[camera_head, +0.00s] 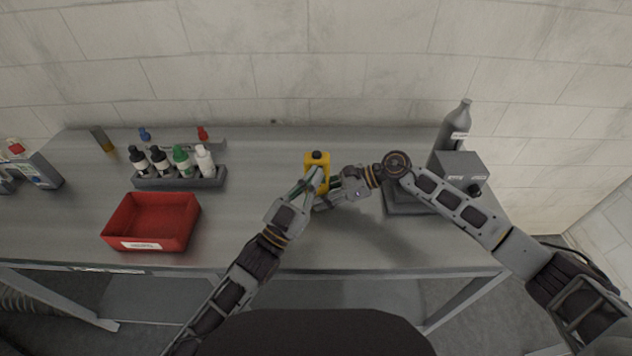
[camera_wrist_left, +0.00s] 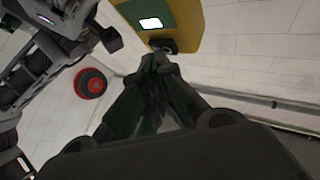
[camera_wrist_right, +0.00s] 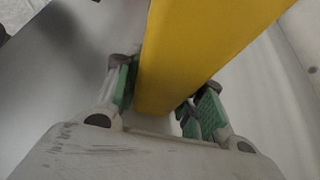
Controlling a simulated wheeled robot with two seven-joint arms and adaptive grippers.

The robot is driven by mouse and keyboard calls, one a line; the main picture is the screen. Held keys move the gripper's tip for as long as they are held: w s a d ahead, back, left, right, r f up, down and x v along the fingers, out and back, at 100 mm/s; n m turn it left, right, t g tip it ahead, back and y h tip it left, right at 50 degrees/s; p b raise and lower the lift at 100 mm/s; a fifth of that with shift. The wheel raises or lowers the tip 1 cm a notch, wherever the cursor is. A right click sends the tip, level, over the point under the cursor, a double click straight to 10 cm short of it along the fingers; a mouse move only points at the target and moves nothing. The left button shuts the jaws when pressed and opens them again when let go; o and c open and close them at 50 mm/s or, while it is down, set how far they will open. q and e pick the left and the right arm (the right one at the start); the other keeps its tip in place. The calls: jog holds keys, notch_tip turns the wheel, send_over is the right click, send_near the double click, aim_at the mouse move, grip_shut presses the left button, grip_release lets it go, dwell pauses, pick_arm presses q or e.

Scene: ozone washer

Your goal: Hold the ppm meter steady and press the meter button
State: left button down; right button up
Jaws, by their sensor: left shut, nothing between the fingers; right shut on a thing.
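The yellow ppm meter (camera_head: 317,158) stands upright above the middle of the table in the head view. Its green face, white screen and dark round button show in the left wrist view (camera_wrist_left: 190,30). My right gripper (camera_head: 323,190) is shut on the meter's body from the right. In the right wrist view the yellow body (camera_wrist_right: 200,45) sits between its green-padded fingers (camera_wrist_right: 162,100). My left gripper (camera_head: 314,178) is shut and empty in front of the meter's face. In the left wrist view its closed fingertips (camera_wrist_left: 157,62) are just below the button (camera_wrist_left: 163,45); I cannot tell whether they touch it.
A red bin (camera_head: 152,222) and a rack of several bottles (camera_head: 180,180) stand on the left of the table (camera_head: 250,230). A grey device (camera_head: 458,168) and a grey bottle (camera_head: 456,124) are at the right. The table's front middle is clear.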

pick_arm(q)
jog(key=shift+s, duration=0.15)
dwell(0.5)
jog(key=shift+s, duration=0.3)
jog(key=shift+s, duration=0.15)
jog(key=s, duration=0.5)
jog(key=shift+s, duration=0.35)
dwell(0.6)
pick_arm(e)
jog(key=o, duration=0.9)
jog(key=shift+c, duration=0.2)
jog(key=shift+d, duration=0.1)
